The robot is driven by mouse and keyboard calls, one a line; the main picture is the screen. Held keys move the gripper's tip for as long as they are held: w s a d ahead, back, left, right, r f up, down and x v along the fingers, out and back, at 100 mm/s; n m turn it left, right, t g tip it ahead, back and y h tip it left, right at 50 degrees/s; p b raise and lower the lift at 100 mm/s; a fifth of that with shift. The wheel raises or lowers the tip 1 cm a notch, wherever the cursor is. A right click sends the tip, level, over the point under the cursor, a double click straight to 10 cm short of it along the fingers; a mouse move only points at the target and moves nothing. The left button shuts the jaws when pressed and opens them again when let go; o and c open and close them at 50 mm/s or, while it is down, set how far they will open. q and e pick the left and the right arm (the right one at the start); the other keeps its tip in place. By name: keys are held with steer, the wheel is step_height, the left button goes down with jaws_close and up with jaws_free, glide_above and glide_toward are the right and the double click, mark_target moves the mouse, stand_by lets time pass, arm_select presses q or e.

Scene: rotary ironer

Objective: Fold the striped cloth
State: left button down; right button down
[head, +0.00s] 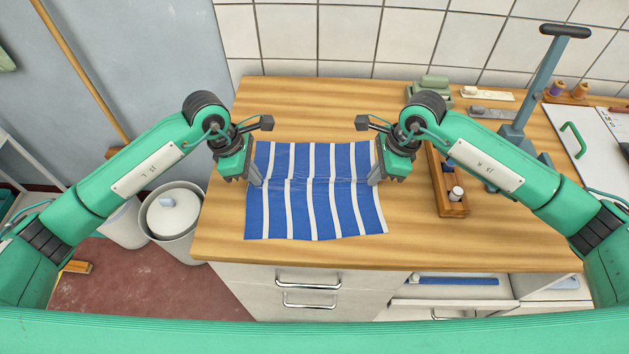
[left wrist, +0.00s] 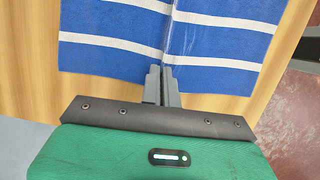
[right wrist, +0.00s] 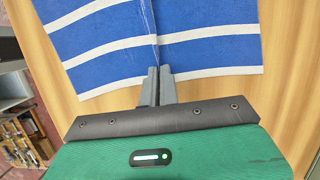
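The striped cloth (head: 315,205), blue with white stripes, lies spread on the wooden table. A crease or low ridge runs across its middle from side to side, and the stripes shift slightly there. My left gripper (head: 257,181) is at the cloth's left edge and my right gripper (head: 374,180) at its right edge, both at the crease. In the left wrist view the fingers (left wrist: 163,80) are close together on the cloth's edge at the crease. In the right wrist view the fingers (right wrist: 157,80) look the same. The cloth between the fingertips is mostly hidden.
A wooden tray (head: 446,190) with small items stands to the right. A bin (head: 172,215) stands on the floor at left.

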steer(key=shift+r, duration=0.1)
